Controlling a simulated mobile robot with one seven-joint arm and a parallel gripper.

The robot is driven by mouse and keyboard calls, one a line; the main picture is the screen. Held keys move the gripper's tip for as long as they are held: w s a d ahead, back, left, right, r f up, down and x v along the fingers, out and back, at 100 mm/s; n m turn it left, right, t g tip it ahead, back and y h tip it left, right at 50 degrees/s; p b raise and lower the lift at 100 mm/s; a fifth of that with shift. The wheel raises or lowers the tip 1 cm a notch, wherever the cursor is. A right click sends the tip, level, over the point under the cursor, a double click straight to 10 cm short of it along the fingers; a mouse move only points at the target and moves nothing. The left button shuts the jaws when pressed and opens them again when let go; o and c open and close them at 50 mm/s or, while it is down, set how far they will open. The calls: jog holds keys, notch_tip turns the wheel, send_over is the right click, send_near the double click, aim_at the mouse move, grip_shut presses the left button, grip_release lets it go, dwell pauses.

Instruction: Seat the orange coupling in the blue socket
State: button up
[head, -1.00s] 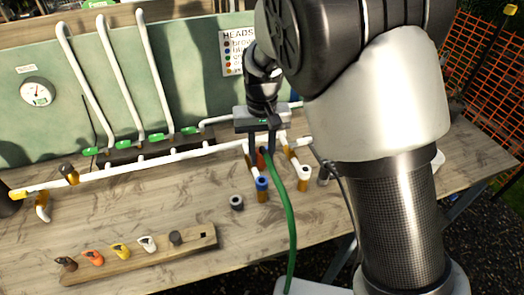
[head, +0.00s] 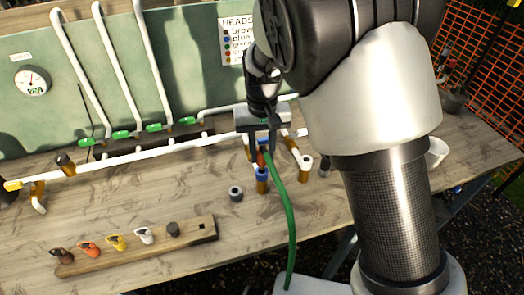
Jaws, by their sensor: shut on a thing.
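The orange coupling (head: 261,159) is on the end of a green hose (head: 291,225) and sits between my gripper's fingers. My gripper (head: 262,155) is shut on it, with the fingers pointing down and partly hiding it. The blue socket (head: 262,173) tops a short upright brass-coloured stub, just below the coupling in the head view. The coupling appears upright and roughly in line above the socket. I cannot tell whether the two touch or a small gap stays between them. The hose curves down from the gripper past the bench's front edge.
A white-topped stub (head: 305,163) stands right of the socket, and a loose grey ring (head: 235,193) lies to the left. A wooden rack (head: 195,236) holds several coloured heads at the front left. White piping (head: 75,175) runs behind.

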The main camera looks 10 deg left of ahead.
jog(key=shift+f+b, duration=1.05)
jog(key=shift+f, duration=0.8)
dwell(1.5)
jog(key=o, duration=1.1)
jog(key=shift+o, duration=0.2)
notch_tip(320, 180, up, 17)
jog(key=s+d+r+m+t+y+p, duration=0.1)
jog(key=s+d+r, duration=0.1)
jog(key=d+r, duration=0.35)
jog(key=s+d+r+m+t+p, duration=0.1)
jog(key=s+d+r+p, duration=0.15)
jog(key=d, duration=0.65)
jog(key=s+d+m+t+h, duration=0.1)
jog(key=s+d+m+t, duration=0.1)
jog(key=s+d, duration=1)
jog(key=shift+s+d+r+m+t+p, duration=0.25)
jog(key=shift+s+d+m+t+p, duration=0.15)
jog(key=shift+t, duration=0.4)
